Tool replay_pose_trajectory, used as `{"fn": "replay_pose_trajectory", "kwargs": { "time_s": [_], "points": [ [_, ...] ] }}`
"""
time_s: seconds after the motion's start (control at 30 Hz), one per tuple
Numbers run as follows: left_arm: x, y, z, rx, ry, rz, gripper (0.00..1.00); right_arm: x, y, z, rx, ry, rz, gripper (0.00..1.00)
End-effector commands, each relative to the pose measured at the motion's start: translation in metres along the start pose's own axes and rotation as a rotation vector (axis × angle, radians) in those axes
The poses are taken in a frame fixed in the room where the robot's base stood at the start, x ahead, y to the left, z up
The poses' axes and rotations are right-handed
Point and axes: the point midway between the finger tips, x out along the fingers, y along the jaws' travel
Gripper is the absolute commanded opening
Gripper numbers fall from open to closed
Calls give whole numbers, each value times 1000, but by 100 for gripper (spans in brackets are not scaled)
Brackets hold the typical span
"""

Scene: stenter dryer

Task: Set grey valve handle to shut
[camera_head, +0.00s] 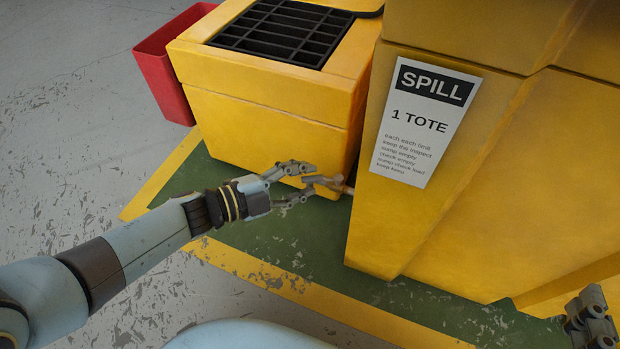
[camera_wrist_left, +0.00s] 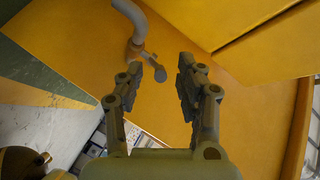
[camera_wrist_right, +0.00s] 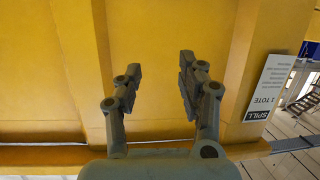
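The grey valve handle (camera_wrist_left: 155,69) is a short lever with a rounded end, below a curved grey pipe (camera_wrist_left: 131,16) against a yellow wall in the left wrist view. My left gripper (camera_wrist_left: 168,67) is open, with the handle's end close to its left fingertip. I cannot tell whether they touch. In the head view my left gripper (camera_head: 324,174) reaches beside the yellow bin, and its fingers mostly hide the handle. My right gripper (camera_wrist_right: 161,64) is open and empty before a yellow surface; part of it shows at the head view's lower right (camera_head: 590,312).
A yellow bin (camera_head: 260,125) with a black grate (camera_head: 285,32) stands behind my left gripper. A larger yellow body with a SPILL sign (camera_head: 425,122) is to its right. A red bin (camera_head: 165,75) stands at the back left. The floor at left is clear.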

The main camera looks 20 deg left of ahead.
Motion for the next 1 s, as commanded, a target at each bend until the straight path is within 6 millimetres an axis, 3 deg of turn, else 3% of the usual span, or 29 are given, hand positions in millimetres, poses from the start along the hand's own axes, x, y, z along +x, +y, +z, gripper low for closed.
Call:
{"fn": "replay_pose_trajectory", "kwargs": {
  "time_s": [0.1,0.3,0.67,0.93,1.0],
  "points": [
    [10,1,0,-1,1,-1,37,9,1,-21,-8,85,0,40],
    [18,1,0,0,1,0,37,16,2,-45,-16,176,-1,40],
    [20,0,0,0,0,-1,37,17,2,-52,-19,199,-1,40],
    [20,0,0,0,0,-1,3,17,2,-51,-18,198,0,40],
    [20,0,0,0,0,-1,0,17,2,-51,-18,198,0,40]
  ]
}}
